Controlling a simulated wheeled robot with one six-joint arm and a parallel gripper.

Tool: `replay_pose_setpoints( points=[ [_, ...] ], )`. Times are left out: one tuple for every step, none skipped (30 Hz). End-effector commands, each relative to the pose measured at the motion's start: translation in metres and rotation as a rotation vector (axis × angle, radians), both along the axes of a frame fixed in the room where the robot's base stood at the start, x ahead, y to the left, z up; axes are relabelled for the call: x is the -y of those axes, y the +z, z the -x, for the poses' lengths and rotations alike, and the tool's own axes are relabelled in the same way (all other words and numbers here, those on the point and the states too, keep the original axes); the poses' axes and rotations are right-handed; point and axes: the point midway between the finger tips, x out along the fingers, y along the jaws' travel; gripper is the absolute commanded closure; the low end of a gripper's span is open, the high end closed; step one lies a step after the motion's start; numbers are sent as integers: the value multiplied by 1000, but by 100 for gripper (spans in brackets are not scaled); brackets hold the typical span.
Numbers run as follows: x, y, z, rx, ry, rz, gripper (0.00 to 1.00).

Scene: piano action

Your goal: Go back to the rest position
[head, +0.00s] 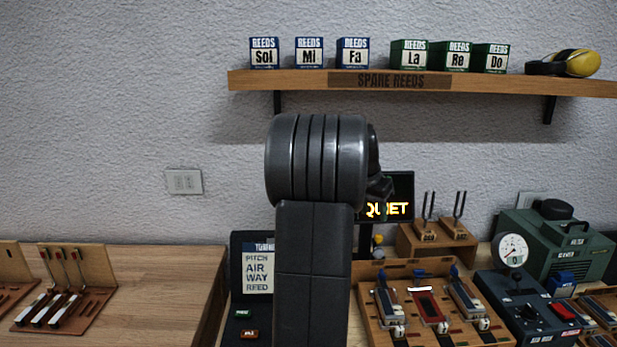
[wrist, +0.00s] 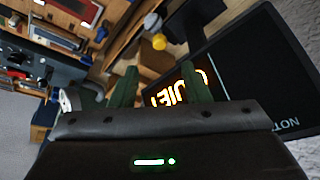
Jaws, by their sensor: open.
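My gripper (wrist: 158,88) shows in the wrist view as two dark green fingers standing apart, with nothing between them. It is open and empty. The lit QUIET display (wrist: 270,65) lies beyond and to the right of the fingers in that view. In the head view my raised arm fills the middle and hides most of the gripper. The display (head: 400,190) shows just right of the arm, its left part hidden by it.
A shelf (head: 290,84) bears several reed boxes. The wooden tray (head: 378,338) with reed parts lies right of my arm, near the green blower (head: 560,240) and tuning forks (head: 428,212). The left bench (head: 160,290) has clear room.

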Motion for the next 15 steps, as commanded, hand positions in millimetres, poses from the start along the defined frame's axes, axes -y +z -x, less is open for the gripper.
replay_pose_setpoints(
  points=[
    [3, -10, -2, -4, -1, 0, 57],
    [5, -16, -4, -4, -1, 0, 57],
    [7, -24, -6, -5, -1, -1, 57],
    [9, -29, -8, -4, -1, 0, 57],
    [10, -35, -9, -4, -1, 0, 57],
    [12, -42, -12, -4, 0, 0, 57],
    [14, -47, -13, -4, 0, -1, 57],
    [15, -53, -15, -3, -1, -1, 57],
    [17, -60, -17, -3, -1, -1, 57],
    [19, -65, -18, -5, -1, -1, 57],
    [20, -69, -19, -3, -1, -1, 57],
    [22, -75, -21, -3, -1, -1, 57],
    [23, -79, -22, -4, -1, -2, 57],
    [24, -82, -23, -3, -1, -1, 57],
    [25, -86, -25, -2, 0, -1, 57]
  ],
)
